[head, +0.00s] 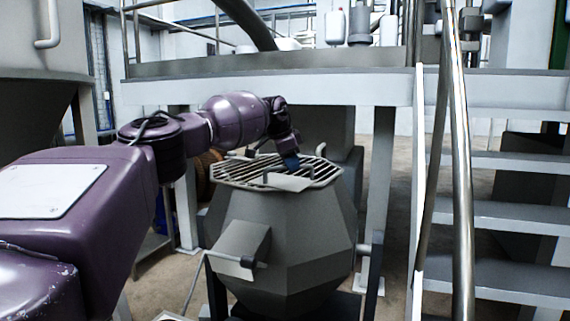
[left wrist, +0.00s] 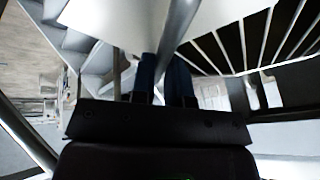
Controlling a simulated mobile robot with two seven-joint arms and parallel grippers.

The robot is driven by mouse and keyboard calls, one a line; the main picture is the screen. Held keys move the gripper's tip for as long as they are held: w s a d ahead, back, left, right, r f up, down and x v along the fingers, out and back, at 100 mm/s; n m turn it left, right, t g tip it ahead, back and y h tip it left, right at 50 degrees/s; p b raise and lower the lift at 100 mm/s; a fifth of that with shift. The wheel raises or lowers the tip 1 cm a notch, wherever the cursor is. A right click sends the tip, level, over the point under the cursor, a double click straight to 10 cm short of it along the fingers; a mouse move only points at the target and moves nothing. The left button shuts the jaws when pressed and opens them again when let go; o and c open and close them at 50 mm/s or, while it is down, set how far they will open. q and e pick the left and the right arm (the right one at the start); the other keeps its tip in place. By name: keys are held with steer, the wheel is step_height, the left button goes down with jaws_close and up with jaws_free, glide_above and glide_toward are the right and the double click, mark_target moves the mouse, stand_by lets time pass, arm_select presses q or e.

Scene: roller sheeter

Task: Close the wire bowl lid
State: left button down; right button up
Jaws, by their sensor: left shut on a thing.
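The wire bowl lid (head: 238,171) is a grid of metal bars over the mouth of the grey faceted bowl (head: 285,235) in the head view. It lies about level across the top; I cannot tell whether a small gap is left under its edge. My left gripper (head: 291,163) reaches down to the lid from above. In the left wrist view its blue fingers (left wrist: 166,82) are shut on a metal bar (left wrist: 179,35) of the lid, and lid wires (left wrist: 285,38) show at upper right. My right gripper is in neither view.
A metal stair (head: 505,215) with a steel handrail (head: 460,150) stands to the right. A white platform edge (head: 270,90) runs behind and above the bowl. A grey box-like part (head: 240,250) sticks out of the bowl's front left. A large tank (head: 35,110) stands at far left.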

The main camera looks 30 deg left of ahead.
arm_select(q)
steer(key=shift+w+d+r+n, duration=0.1)
steer(key=shift+w+d+n, duration=0.15)
steer(key=shift+w, duration=0.4)
steer(key=shift+w+d+r+n, duration=0.1)
steer(key=shift+w+n, duration=0.15)
steer(key=shift+w, duration=0.4)
steer(key=c, duration=1.1)
jaws_free()
steer(key=shift+s, duration=0.1)
steer(key=shift+f, duration=0.15)
steer(key=b+v, duration=0.2)
steer(key=v, duration=0.9)
steer(key=shift+d, duration=0.2)
